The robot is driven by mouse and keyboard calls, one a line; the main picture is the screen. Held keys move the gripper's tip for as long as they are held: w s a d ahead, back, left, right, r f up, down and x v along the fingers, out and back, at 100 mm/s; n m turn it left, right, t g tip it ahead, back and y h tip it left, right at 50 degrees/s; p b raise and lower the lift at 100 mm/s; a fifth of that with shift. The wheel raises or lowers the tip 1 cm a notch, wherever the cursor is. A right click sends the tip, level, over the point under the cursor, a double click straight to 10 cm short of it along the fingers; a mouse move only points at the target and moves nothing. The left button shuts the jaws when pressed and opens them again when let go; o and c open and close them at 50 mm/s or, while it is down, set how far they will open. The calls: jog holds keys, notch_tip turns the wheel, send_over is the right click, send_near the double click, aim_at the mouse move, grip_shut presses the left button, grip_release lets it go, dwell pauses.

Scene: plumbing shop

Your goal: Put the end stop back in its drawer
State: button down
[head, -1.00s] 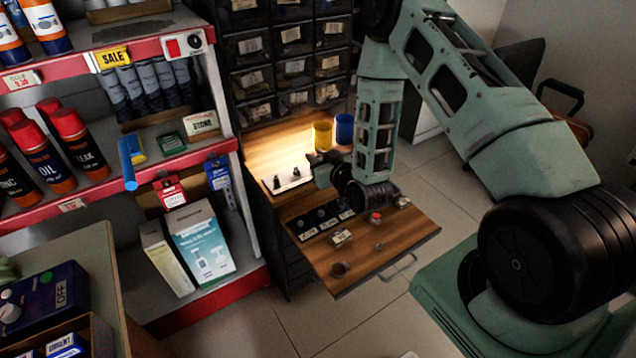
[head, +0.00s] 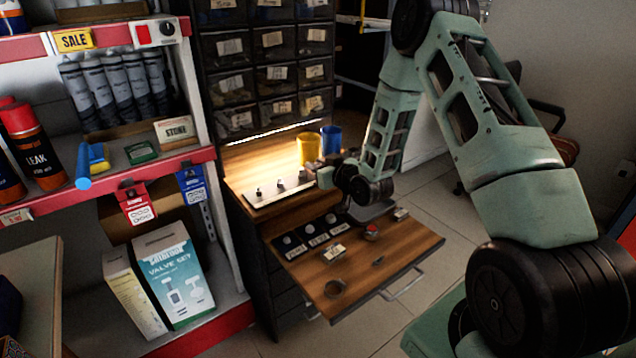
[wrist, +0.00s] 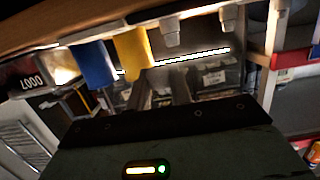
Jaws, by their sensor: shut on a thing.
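My gripper (head: 322,177) is low over the lit wooden counter, at the right end of a pale strip (head: 268,199) that carries small dark fittings. In the wrist view its two dark fingers (wrist: 160,90) are close together. It is shut on the end stop, but the piece is mostly hidden and its shape is unclear. A fitting (head: 303,175) shows right beside the fingertips; I cannot tell if it is held or standing on the strip. The cabinet of small labelled drawers (head: 270,75) stands behind the counter; all visible drawers look shut.
A yellow cup (head: 308,148) and a blue cup (head: 331,140) stand close behind my gripper. Store shelves (head: 110,170) flank the left.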

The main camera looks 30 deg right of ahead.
jog(key=shift+f+b, duration=0.3)
jog(key=shift+f, duration=1.8)
jog(key=shift+f, duration=0.2)
jog(key=c, duration=1.3)
grip_release()
jog(key=shift+o, duration=0.2)
jog(key=shift+r, duration=0.15)
